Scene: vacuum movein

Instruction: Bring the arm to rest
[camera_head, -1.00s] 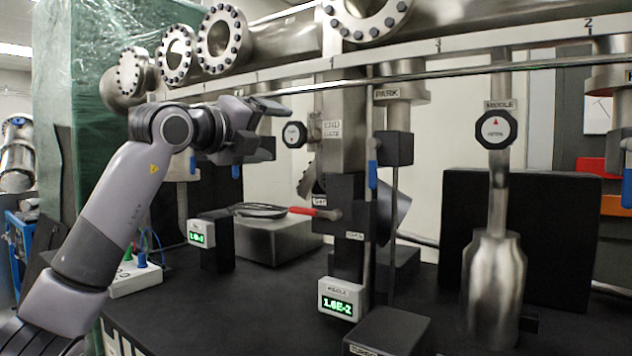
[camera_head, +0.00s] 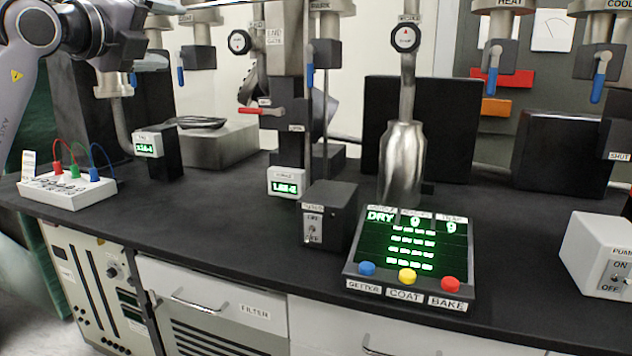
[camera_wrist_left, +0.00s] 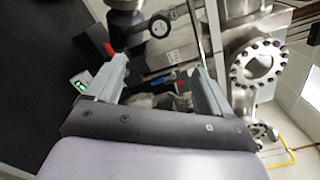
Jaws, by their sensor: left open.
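My left arm comes in at the top left of the head view. Its gripper (camera_head: 162,34) is up near the top edge, in front of the pipework, and partly cut off there. In the left wrist view the two fingers of my left gripper (camera_wrist_left: 158,70) stand apart with nothing held between them. Beyond them are a black hex knob (camera_wrist_left: 159,27), a blue handle (camera_wrist_left: 163,82) and a flanged steel pipe (camera_wrist_left: 257,62). My right gripper is in neither view.
A black bench (camera_head: 230,225) carries a control panel (camera_head: 412,255) with blue, yellow and red buttons, a switch box (camera_head: 329,215), and a white box with coloured plugs (camera_head: 68,192). Valves with blue handles hang above. A steel flask (camera_head: 402,160) stands mid-bench. The bench's front strip is partly clear.

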